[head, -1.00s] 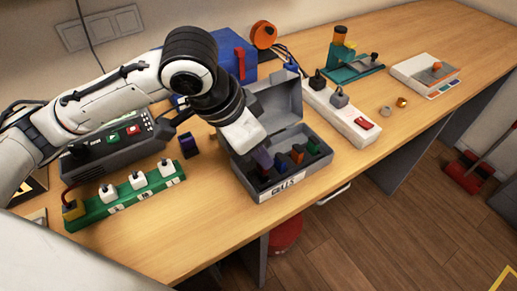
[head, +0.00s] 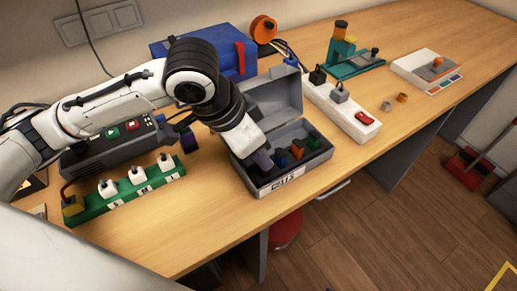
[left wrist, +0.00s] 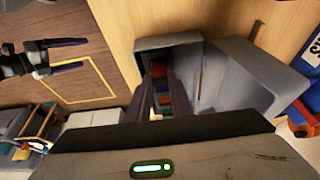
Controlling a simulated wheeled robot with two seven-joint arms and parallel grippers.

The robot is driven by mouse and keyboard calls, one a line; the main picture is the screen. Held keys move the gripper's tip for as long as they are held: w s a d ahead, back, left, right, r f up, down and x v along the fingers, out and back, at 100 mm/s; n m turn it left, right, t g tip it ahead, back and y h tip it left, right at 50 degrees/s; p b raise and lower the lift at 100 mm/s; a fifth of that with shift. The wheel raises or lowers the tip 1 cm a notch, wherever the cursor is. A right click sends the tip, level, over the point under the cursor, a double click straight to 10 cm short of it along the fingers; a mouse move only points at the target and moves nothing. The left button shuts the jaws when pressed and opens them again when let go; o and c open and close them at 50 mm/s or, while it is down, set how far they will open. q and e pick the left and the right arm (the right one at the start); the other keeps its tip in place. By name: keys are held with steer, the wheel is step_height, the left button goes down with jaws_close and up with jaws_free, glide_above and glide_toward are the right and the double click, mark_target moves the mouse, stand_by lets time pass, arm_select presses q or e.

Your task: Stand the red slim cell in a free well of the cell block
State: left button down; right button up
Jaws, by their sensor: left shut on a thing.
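A grey open box with a white label (head: 268,191) stands on the table in the head view, its lid tilted back. Several coloured cells stand inside, among them blue, orange and green ones. My left gripper (head: 263,160) points down into the left part of this box. In the left wrist view the box (left wrist: 166,42) shows around my left fingers (left wrist: 157,80), and the red slim cell (left wrist: 158,69) shows between their tips. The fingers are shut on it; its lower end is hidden. My right gripper (left wrist: 70,57) shows in the left wrist view, fingers apart and empty, away from the box.
A green power strip (head: 130,193) lies left of the box, and a white strip (head: 345,110) lies to its right. A blue case (head: 215,55) stands behind. A small dark purple block (head: 189,140) is left of the box. The table's front edge is close to the box.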

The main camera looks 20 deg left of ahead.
arm_select(q)
steer(key=shift+f, duration=0.55)
steer(key=c, duration=1.5)
jaws_free()
steer(key=v, duration=1)
steer(key=shift+r, duration=0.15)
